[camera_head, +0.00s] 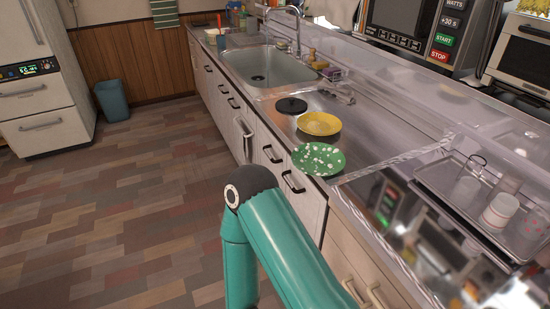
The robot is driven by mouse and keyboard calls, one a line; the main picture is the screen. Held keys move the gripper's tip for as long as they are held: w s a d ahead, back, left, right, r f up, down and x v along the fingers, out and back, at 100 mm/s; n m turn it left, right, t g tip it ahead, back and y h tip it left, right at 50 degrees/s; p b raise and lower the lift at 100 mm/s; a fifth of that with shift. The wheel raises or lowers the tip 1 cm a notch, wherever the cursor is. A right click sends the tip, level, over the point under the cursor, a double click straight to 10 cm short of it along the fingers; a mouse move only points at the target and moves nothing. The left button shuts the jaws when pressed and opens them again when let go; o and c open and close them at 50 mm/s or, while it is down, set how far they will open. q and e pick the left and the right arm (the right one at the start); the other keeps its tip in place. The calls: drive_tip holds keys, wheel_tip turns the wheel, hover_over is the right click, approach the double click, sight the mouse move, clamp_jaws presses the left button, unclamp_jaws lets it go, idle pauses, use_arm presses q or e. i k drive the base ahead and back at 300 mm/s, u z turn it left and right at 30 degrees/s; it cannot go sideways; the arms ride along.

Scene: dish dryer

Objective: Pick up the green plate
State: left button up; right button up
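The green plate (319,159), with white spots, is on the metal counter close to its front edge, in the head view. Its whole face shows and nothing covers it. A yellow plate (320,123) is just behind it. One of my teal arms rises at the bottom centre, in front of the drawers and below the green plate. Its dark joint is apart from the plate in the picture. Neither gripper shows, so I cannot tell how they stand.
A sink (268,67) with a faucet lies farther back along the counter. A black round object (291,106) is beside the yellow plate. A metal tray (455,177) with cups is at the right. A bin (112,100) stands on the otherwise open floor at the left.

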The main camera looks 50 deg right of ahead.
sight(315, 159)
drive_tip(key=u, duration=0.35)
drive_tip(key=i, duration=2)
drive_tip(key=z, duration=2.5)
drive_tip(key=k, duration=0.85)
drive_tip(key=z, duration=0.2)
drive_tip(key=i, duration=0.7)
